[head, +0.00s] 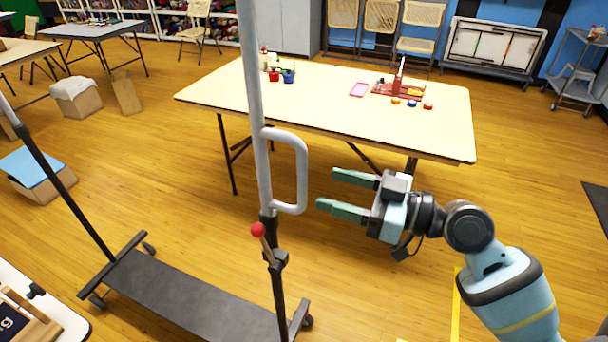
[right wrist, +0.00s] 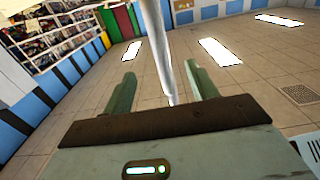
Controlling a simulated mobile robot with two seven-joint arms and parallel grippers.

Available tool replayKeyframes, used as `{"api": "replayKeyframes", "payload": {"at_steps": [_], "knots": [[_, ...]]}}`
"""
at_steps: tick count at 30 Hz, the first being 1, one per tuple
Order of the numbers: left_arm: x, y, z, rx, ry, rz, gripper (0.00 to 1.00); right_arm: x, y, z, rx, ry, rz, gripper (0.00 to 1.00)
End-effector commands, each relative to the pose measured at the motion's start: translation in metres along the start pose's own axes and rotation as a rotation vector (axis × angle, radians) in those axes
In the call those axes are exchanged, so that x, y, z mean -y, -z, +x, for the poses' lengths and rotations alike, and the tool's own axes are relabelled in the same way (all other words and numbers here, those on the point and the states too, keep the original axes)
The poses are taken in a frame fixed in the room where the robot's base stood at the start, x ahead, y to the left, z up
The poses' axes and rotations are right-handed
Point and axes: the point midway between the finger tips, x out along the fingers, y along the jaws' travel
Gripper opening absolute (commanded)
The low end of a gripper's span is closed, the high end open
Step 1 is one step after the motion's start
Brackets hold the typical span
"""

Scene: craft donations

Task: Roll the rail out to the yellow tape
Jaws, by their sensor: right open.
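The rail is a wheeled rack with a grey upright (head: 256,110), a D-shaped handle (head: 302,172) on its right side and a dark base shelf (head: 190,298) on castors. A lever with a red knob (head: 258,230) sits low on the upright. My right gripper (head: 327,188) is open and empty, just right of the handle, its fingers pointing at it. In the right wrist view a pale grey bar (right wrist: 157,45) shows between the open fingers. Yellow tape (head: 456,305) lies on the floor at lower right, partly hidden by my arm. My left gripper is out of view.
A cream table (head: 340,95) with small craft items stands close behind the rail and gripper. A box with a blue lid (head: 35,172) is on the floor at left. A white-topped surface (head: 62,318) is at lower left. Wooden floor is open around the tape.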

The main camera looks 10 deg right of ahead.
Motion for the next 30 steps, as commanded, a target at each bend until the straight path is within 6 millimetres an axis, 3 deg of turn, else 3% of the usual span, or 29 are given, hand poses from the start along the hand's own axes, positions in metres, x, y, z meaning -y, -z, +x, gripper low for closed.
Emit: {"api": "replayKeyframes", "payload": {"at_steps": [1,6,12,26,30], "knots": [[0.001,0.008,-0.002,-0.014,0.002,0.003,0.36,0.001,0.006,0.010,-0.007,0.003,-0.003,0.58],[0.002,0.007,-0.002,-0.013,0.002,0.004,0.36,0.001,0.001,0.037,-0.001,0.003,-0.001,0.58],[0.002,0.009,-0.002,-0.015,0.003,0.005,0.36,0.001,-0.001,0.060,0.000,0.001,0.000,0.58],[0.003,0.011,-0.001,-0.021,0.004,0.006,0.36,0.001,-0.001,0.069,0.001,0.001,0.000,0.58],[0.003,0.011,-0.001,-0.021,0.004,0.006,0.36,0.001,-0.001,0.069,0.001,0.001,0.000,0.40]]}}
